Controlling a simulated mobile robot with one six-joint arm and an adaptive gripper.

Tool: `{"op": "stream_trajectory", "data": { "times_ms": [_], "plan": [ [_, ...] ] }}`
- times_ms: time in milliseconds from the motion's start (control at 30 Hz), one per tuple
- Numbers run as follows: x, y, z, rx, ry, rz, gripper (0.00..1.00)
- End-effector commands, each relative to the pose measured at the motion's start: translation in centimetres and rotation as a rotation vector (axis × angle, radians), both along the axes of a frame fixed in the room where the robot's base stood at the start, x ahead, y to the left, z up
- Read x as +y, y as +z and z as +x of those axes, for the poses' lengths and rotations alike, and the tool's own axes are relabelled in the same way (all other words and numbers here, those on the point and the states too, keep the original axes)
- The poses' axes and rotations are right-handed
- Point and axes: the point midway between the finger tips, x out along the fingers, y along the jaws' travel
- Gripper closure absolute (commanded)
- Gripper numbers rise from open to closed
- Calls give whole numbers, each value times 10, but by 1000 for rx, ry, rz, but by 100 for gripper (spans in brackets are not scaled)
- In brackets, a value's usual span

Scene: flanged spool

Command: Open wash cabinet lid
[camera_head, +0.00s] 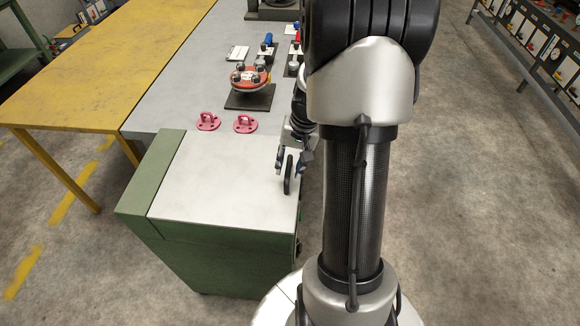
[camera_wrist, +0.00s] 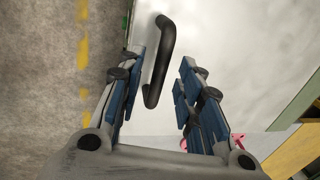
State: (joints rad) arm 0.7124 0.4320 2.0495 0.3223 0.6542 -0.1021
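The wash cabinet (camera_head: 215,252) is a green box at the near end of the grey bench. Its pale flat lid (camera_head: 215,180) lies shut on top and also shows in the wrist view (camera_wrist: 230,50). A black bar handle (camera_head: 288,176) stands near the lid's right edge. My gripper (camera_head: 292,161) is open and empty close to the handle. In the wrist view, the handle (camera_wrist: 159,62) lies between the two blue-padded fingers, nearer the left one, with gaps on both sides. Whether the fingertips reach down around the bar is hard to tell.
Two pink brackets (camera_head: 245,124) sit on the bench behind the lid. A red flanged part (camera_head: 249,78) on a dark plate stands farther back. A yellow table (camera_head: 100,60) is at left; a shelf rack (camera_head: 540,60) is at right. Floor (camera_head: 470,200) right of my arm is clear.

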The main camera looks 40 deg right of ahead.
Motion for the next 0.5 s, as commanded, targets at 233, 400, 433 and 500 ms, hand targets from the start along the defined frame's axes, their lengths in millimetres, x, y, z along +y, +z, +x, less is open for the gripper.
{"op": "stream_trajectory", "data": {
  "times_ms": [233,400,433,500],
  "plan": [
    [1,-3,0,1,0,1,67],
    [1,-3,0,1,-1,1,73],
    [1,-3,0,0,-1,0,75],
    [1,-3,0,0,-1,0,80]
  ]
}}
